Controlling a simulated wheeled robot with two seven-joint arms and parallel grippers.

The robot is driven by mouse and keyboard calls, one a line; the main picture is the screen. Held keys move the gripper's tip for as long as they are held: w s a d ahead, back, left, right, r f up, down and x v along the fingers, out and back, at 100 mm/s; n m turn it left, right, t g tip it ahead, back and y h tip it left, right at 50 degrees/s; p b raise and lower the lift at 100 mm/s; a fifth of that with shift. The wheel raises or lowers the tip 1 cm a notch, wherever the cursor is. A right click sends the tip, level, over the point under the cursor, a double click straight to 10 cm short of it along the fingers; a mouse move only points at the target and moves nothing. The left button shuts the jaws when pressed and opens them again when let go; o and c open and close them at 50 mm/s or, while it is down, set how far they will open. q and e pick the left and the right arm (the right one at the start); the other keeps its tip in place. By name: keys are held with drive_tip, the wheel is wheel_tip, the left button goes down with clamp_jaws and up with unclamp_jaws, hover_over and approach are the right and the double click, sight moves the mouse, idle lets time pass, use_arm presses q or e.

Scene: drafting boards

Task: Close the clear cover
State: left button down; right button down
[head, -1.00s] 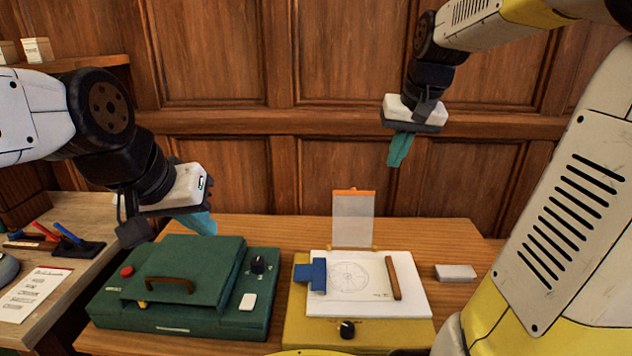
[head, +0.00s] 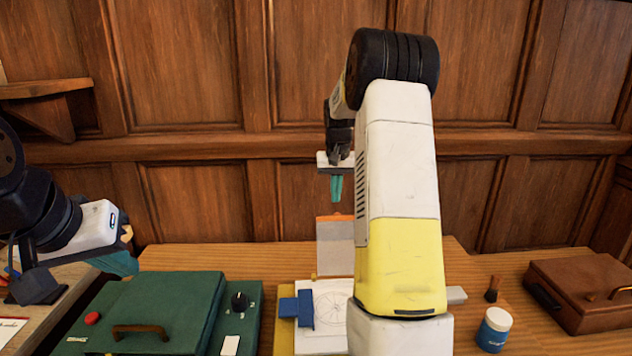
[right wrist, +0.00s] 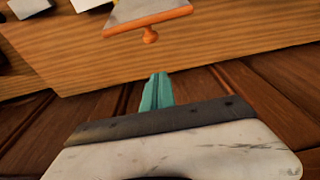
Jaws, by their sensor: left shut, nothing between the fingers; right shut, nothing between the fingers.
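The clear cover (head: 335,250) stands raised, close to upright, at the back of the yellow drafting board (head: 283,338). It is a see-through panel with an orange top edge and a small knob; this edge also shows in the right wrist view (right wrist: 148,20). My right gripper (head: 336,190) is shut and empty, its teal fingers pointing down just above the cover's top edge and apparently behind it, not touching. My right arm hides the right part of the board. My left gripper (head: 124,264) is shut and empty beyond the green case's back left corner.
A white sheet with a drawing (head: 328,300) and a blue clip (head: 297,308) lie on the board. A green case (head: 165,305) stands to its left. A blue jar (head: 494,330), a small brush (head: 492,289) and a brown case (head: 580,295) stand to the right.

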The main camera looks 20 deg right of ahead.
drive_tip(key=s+f, duration=0.1)
drive_tip(key=s+a+f, duration=0.1)
drive_tip(key=s, duration=0.1)
drive_tip(key=shift+s+f, duration=0.1)
drive_tip(key=shift+s, duration=0.1)
idle(0.5)
